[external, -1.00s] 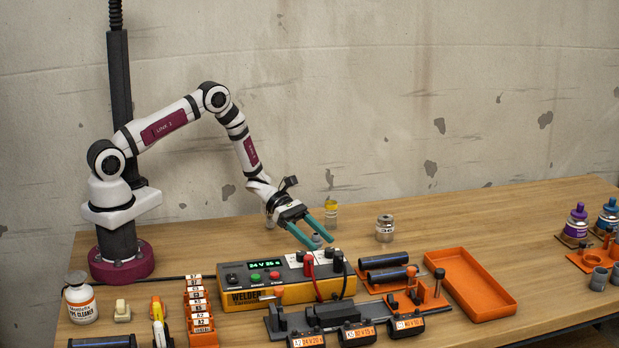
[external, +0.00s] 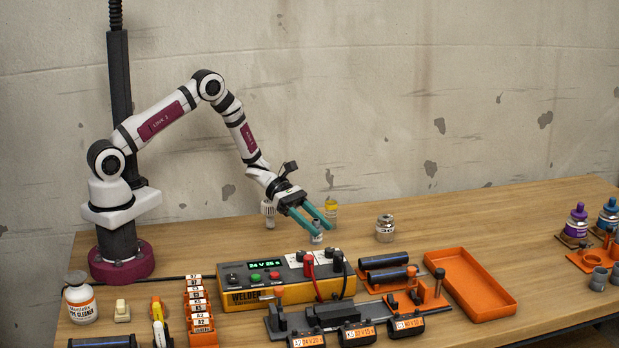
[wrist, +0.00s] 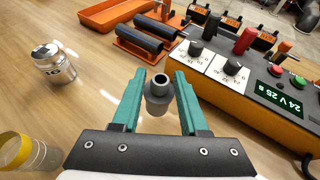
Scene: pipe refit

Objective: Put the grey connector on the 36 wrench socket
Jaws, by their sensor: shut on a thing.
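The grey connector (wrist: 159,90) shows between my fingertips in the wrist view, its open end towards the camera. In the external view it is a small grey piece (external: 316,237) at the finger ends. My gripper (external: 323,233) is shut on it, low over the wood; I cannot tell whether its underside touches the table. The wrench socket (external: 384,228) is a silvery metal cylinder standing upright on the table, right of my gripper in the external view. It also shows at the left in the wrist view (wrist: 54,66), with a partly readable number. Nothing sits on its top.
The yellow-and-black welder box (external: 287,282) stands close in front of my gripper. A yellow-capped jar (external: 331,209) and a white item (external: 268,211) stand behind. Black pipes (external: 387,267) and an orange tray (external: 468,280) lie to the right. Wood beyond the socket is clear.

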